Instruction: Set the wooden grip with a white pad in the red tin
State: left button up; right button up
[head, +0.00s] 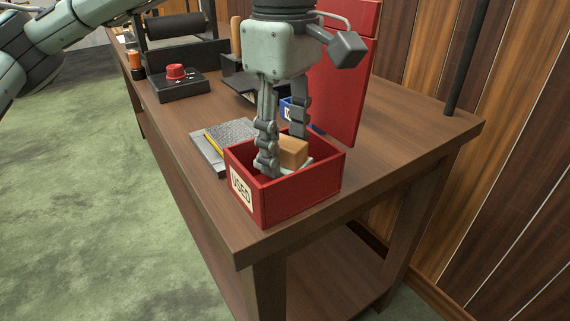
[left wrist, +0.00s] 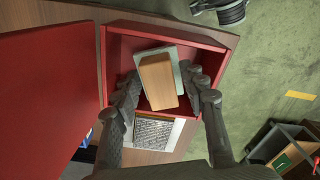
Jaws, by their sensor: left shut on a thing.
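The red tin (head: 305,190) stands near the front end of the workbench, with a label reading "USED" on its side. It also shows in the left wrist view (left wrist: 208,40). The wooden grip (head: 293,151) with its pale white pad (left wrist: 181,63) is inside the tin's walls. My left gripper (head: 281,160) reaches down into the tin from above and is shut on the wooden grip (left wrist: 158,83), one finger on each side. I cannot tell whether the pad touches the tin's floor. My right gripper is not in view.
A red upright panel (head: 345,80) stands to the right. A black box with a red knob (head: 176,72) sits farther back. The bench's front right corner (head: 400,150) is clear.

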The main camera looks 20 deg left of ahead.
aim_at(285, 166)
pick_arm(q)
notch_tip(285, 166, down, 3)
jog(key=shift+f, duration=0.2)
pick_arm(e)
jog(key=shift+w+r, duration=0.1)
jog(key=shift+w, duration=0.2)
pick_arm(q)
jog(key=shift+f, duration=0.15)
jog(key=o, duration=1.1)
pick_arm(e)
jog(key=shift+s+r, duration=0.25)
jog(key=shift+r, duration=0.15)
